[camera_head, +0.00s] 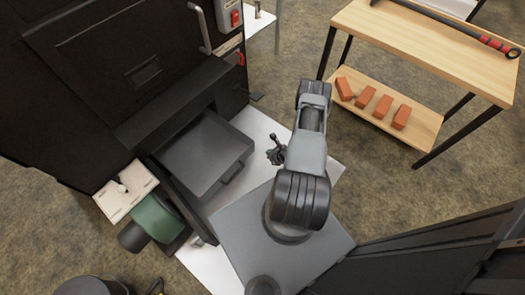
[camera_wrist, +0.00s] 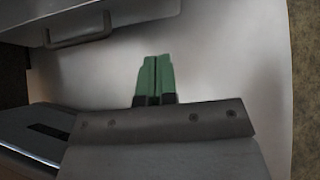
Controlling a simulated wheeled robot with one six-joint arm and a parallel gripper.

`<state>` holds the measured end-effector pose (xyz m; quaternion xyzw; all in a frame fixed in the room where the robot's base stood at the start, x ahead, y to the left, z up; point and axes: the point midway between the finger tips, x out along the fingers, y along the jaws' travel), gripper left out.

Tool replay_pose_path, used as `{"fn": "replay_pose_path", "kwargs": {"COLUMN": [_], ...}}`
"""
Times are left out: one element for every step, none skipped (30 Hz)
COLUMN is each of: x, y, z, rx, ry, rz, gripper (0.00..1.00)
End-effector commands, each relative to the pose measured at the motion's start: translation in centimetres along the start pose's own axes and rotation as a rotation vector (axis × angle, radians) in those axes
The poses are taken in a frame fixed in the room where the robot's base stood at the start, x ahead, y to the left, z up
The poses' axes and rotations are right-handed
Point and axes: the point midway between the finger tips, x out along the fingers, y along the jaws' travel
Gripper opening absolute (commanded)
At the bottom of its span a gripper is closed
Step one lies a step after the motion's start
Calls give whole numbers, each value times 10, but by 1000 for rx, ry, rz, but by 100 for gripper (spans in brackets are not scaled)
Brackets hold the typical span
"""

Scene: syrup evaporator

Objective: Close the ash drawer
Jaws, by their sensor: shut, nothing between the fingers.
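The ash drawer (camera_head: 202,153) is a dark grey box pulled out of the low front of the black evaporator. Its front faces my base, and a stretch of its inside or top shows. In the wrist view the drawer front with a dark bar handle (camera_wrist: 80,38) is at the upper left. My gripper (camera_head: 277,153) is to the right of the drawer, apart from it, over the white floor plate. In the wrist view my gripper's green fingertips (camera_wrist: 157,78) are together and empty, to the right of and below the handle.
A green blower-like unit (camera_head: 155,220) stands left of the drawer, below a pale switch box (camera_head: 125,190). The black evaporator (camera_head: 110,80) fills the upper left. A wooden shelf table (camera_head: 430,40) with several bricks (camera_head: 365,97) is at the upper right. The white plate (camera_head: 262,128) is clear beside the drawer.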

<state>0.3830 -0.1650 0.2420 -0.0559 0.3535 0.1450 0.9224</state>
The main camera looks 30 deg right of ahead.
Motion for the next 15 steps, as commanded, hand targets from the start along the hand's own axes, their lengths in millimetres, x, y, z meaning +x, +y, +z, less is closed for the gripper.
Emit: {"fn": "replay_pose_path", "kwargs": {"x": [9,14,22,27,33,41,47,53,61,67,72,79,84,89,95], "y": [1,1,1,1,2,2,2,1,2,2,2,2,1,2,2], "z": [-3,-3,-2,-3,-3,-3,-3,-3,-3,-3,-3,-3,-3,-3,-2], "rx": [-2,-2,-3,-3,-4,-4,-3,-4,-5,-5,-3,-4,-4,-3,-4], "ry": [0,0,0,0,0,0,0,0,0,0,0,0,-1,-1,-1], "rz": [2,2,2,2,4,3,4,3,4,3,3,3,3,3,3], "gripper": [0,0,0,0,0,0,0,0,0,0,0,0,0,0,0]}}
